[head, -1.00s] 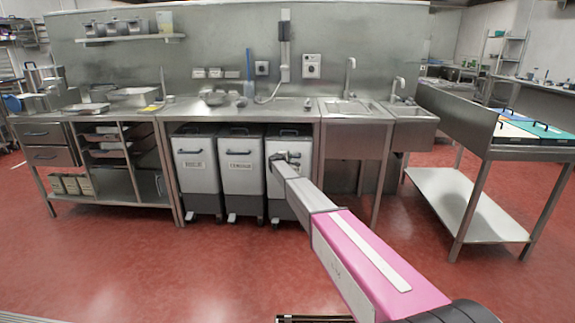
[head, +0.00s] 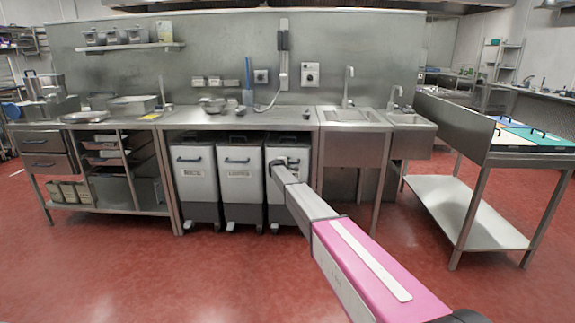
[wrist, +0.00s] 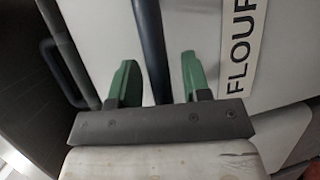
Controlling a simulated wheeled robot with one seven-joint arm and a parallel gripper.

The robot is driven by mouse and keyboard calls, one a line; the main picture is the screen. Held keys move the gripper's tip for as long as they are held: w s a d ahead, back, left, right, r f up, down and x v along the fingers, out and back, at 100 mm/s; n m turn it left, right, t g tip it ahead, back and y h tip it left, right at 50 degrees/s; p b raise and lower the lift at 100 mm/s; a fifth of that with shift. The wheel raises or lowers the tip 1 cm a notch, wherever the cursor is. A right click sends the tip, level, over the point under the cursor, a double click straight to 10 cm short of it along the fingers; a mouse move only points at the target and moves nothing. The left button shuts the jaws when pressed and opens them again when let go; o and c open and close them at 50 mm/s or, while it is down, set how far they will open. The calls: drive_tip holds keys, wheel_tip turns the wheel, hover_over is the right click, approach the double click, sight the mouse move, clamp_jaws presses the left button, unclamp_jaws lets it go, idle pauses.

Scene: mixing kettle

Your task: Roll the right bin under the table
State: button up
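The right bin (head: 277,204) is a white bin with a dark grey base and a dark front handle. It stands under the steel table (head: 240,122), at the right end of a row of three. My gripper (head: 284,163) is at its upper front in the head view, and my arm hides part of its face. In the wrist view its white front (wrist: 225,35) carries a FLOUR label. The green fingers of my gripper (wrist: 158,80) are apart, with the dark handle bar (wrist: 150,45) running between them and a visible gap on each side.
The middle bin (head: 240,180) and the left bin (head: 195,178) stand close beside it on the left. The red floor in front (head: 150,275) is clear.

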drive_tip(key=shift+s, duration=0.1)
drive_tip(key=v, duration=1)
drive_tip(key=shift+s+a, duration=0.2)
drive_tip(key=shift+s, duration=0.05)
drive_tip(key=s+d+f+m+g, duration=0.25)
drive_tip(key=s+d, duration=0.45)
drive_tip(key=s, duration=0.4)
drive_tip(key=s+d+f+m+g, duration=0.2)
drive_tip(key=s+d+m+g, duration=0.1)
drive_tip(key=s+d, duration=0.65)
drive_tip(key=s+d+f+m+g, duration=0.3)
drive_tip(key=s+d, duration=0.3)
drive_tip(key=s, duration=0.6)
drive_tip(key=s+d+m+g+y, duration=0.1)
drive_tip(key=s+m+g+y, duration=0.1)
drive_tip(key=s, duration=1.6)
drive_tip(key=s+d+f+m+g+y, duration=0.1)
drive_tip(key=s+d+m+g+y, duration=0.1)
drive_tip(key=s, duration=1.6)
drive_tip(key=m+g+y, duration=0.1)
drive_tip(key=g+y, duration=0.1)
drive_tip(key=shift+s+d+y, duration=0.3)
drive_tip(key=shift+s+d, duration=0.05)
drive_tip(key=shift+s, duration=0.05)
drive_tip(key=shift+m, duration=0.25)
